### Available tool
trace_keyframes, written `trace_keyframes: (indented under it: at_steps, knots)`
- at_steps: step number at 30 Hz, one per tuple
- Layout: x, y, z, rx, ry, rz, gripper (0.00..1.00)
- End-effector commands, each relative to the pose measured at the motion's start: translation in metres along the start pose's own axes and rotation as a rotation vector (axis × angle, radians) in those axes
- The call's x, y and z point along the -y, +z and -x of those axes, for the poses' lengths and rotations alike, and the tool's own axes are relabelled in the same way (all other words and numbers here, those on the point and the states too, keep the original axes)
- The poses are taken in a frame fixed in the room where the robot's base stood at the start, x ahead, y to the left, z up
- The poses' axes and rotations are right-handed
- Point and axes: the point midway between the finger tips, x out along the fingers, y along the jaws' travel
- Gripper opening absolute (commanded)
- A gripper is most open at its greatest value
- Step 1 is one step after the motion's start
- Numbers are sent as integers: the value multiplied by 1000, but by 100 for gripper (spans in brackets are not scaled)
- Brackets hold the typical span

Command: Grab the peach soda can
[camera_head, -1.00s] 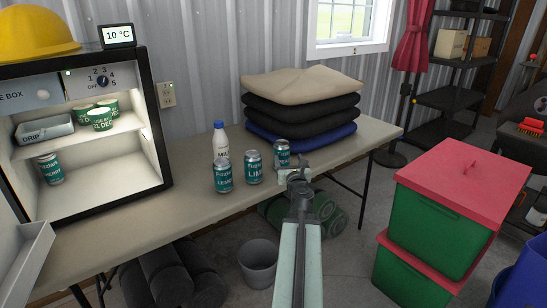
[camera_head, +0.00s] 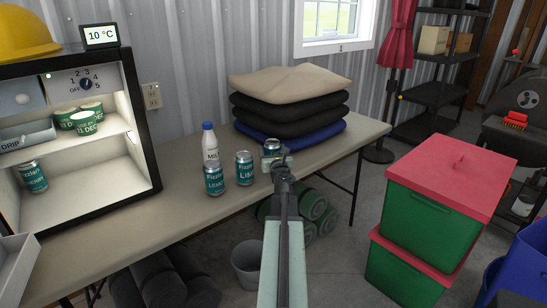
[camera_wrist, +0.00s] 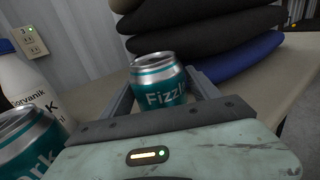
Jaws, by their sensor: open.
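A teal and silver Fizzle can (camera_head: 271,144) stands on the table, rightmost of three cans there. My gripper (camera_head: 277,160) is in front of it and hides most of it in the head view. In the wrist view this can (camera_wrist: 158,84) stands upright between my open fingers (camera_wrist: 162,86), with its flavour name hidden. Two similar cans stand to its left: one reads like lime (camera_head: 244,168), the other like lemon (camera_head: 214,180). No label readable as peach shows.
A white milk bottle (camera_head: 209,143) stands behind the cans. Stacked cushions (camera_head: 290,85) lie close behind the rightmost can. An open cool box (camera_head: 148,115) at the left holds another can (camera_head: 33,177). Red-lidded green bins (camera_head: 430,208) stand right of the table.

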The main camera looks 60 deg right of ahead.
Motion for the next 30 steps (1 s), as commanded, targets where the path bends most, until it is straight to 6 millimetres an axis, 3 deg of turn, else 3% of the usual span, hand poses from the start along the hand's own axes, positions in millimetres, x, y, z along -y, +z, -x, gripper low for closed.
trace_keyframes:
  at_steps: [1, 3, 9, 16, 25, 30]
  knots:
    - [0, 0, -12, 0, 1, 0, 70]
    - [0, 0, -18, 0, 0, 0, 70]
    - [0, 0, -16, 0, -1, 0, 67]
    - [1, 0, -16, 0, -1, 0, 3]
    - [1, 2, -16, 0, -1, 0, 2]
    - [-1, 14, -16, 0, 1, 0, 2]
